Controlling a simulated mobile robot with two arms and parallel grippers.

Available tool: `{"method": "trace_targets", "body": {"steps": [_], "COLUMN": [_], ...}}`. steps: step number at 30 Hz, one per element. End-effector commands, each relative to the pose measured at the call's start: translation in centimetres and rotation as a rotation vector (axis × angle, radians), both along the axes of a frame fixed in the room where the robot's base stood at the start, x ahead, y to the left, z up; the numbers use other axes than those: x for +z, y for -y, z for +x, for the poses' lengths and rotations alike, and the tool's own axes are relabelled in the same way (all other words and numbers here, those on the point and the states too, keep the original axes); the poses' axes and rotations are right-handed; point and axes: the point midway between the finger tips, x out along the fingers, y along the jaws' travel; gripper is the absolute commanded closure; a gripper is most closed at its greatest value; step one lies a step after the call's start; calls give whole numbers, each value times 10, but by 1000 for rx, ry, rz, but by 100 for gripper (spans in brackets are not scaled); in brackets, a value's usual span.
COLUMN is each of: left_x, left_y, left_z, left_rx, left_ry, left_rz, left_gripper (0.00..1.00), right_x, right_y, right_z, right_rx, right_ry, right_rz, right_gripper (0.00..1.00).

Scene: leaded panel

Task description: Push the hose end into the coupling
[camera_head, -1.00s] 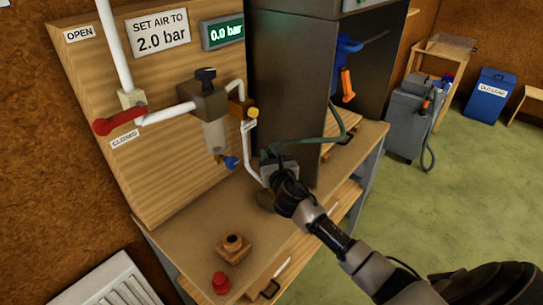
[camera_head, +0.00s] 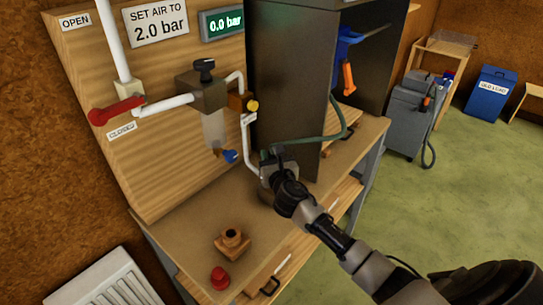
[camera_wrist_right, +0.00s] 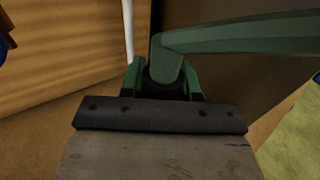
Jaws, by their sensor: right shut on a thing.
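In the right wrist view the hose (camera_wrist_right: 240,35) comes from the right and bends down between the green fingers of my right gripper (camera_wrist_right: 165,80), which is shut on the hose end. A dark ring shows at the bend's base. The white air pipe (camera_head: 248,140) comes down from the brown block and ends beside the gripper. The coupling is not clearly visible; the gripper covers the area at the pipe's lower end. I cannot tell whether the hose end touches it. My left gripper is out of view.
A wooden board carries a red valve lever (camera_head: 117,110) and a filter unit (camera_head: 205,95); the gauge (camera_head: 221,22) reads 0.0 bar. A wooden block (camera_head: 232,242) and red knob (camera_head: 219,278) sit on the bench front.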

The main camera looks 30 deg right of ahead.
Motion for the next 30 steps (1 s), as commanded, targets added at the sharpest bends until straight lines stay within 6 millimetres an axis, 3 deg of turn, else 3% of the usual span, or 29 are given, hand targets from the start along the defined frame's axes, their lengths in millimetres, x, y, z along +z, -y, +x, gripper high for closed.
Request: {"method": "trace_targets", "body": {"steps": [20, 21, 27, 30], "left_x": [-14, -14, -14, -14], "left_y": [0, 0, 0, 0], "left_z": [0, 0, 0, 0], "left_rx": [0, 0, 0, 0], "left_ry": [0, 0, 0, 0], "left_rz": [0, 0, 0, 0], "left_gripper": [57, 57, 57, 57], "right_x": [-18, -18, -17, -17], "right_y": [0, 0, 0, 0], "right_z": [0, 0, 0, 0], "right_rx": [0, 0, 0, 0], "right_ry": [1, 1, 1, 0], "right_rz": [-1, -1, 0, 0], "right_gripper": [97, 68, 39, 39]}}
